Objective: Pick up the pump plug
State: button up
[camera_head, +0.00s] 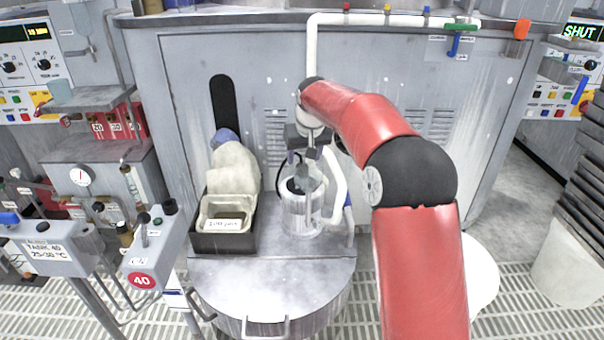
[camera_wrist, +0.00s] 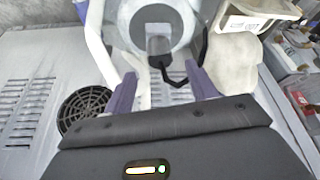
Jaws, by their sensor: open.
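My gripper (camera_wrist: 161,88) is open and empty, its two purple fingers pointing at the pump. In the head view my gripper (camera_head: 302,162) hangs just above the clear and white pump pot (camera_head: 302,213). The pump pot (camera_wrist: 122,25) shows at the top of the wrist view with a grey block (camera_wrist: 158,46) at its near side. A small black piece with a black cord (camera_wrist: 176,80), likely the pump plug, lies just below this block, ahead of and between the fingers. I cannot tell its exact shape, and no contact with the fingers shows.
A white pipe (camera_head: 338,180) rises beside the pot. The grey cabinet wall (camera_head: 400,75) stands behind; a round fan grille (camera_wrist: 85,106) is in it.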

jog(key=x, duration=0.4)
jog(key=shift+s, duration=0.2)
jog(key=c, duration=1.1)
jog(key=shift+r, duration=0.1)
